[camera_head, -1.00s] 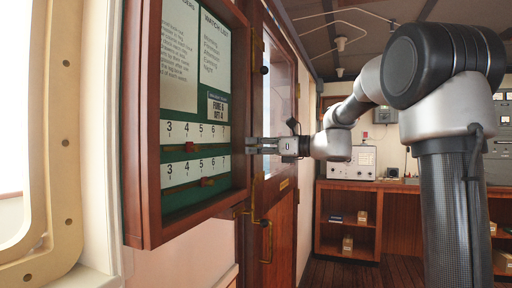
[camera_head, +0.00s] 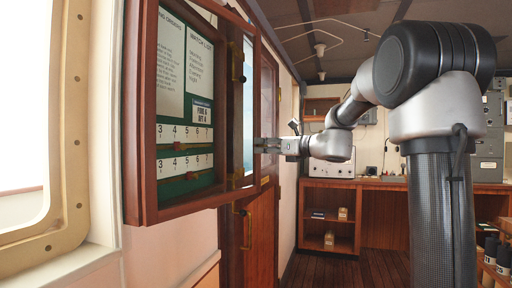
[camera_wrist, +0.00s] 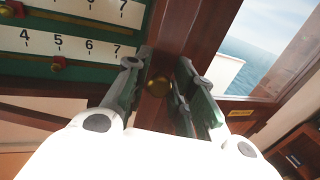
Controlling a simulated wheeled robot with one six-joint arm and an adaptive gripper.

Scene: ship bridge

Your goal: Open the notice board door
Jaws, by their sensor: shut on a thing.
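The notice board (camera_head: 188,136) is a green panel with white sheets and two number strips, inside a dark wooden cabinet at the left of the head view. The notice board door's wooden frame (camera_head: 135,130) borders it. I cannot tell clearly how far its right edge stands off the cabinet. My gripper (camera_head: 262,146) is at that right edge. In the wrist view, my gripper (camera_wrist: 160,88) has its fingers on either side of a round brass knob (camera_wrist: 158,86) on the wooden stile (camera_wrist: 190,30) and is shut on it. The finger contact is partly hidden.
A wooden room door (camera_head: 262,215) with a window and brass handle stands behind the board. A cream-framed window (camera_head: 72,130) is at the left. Shelves and a counter (camera_head: 330,190) with instruments stand at the back. The plank floor (camera_head: 350,270) is clear.

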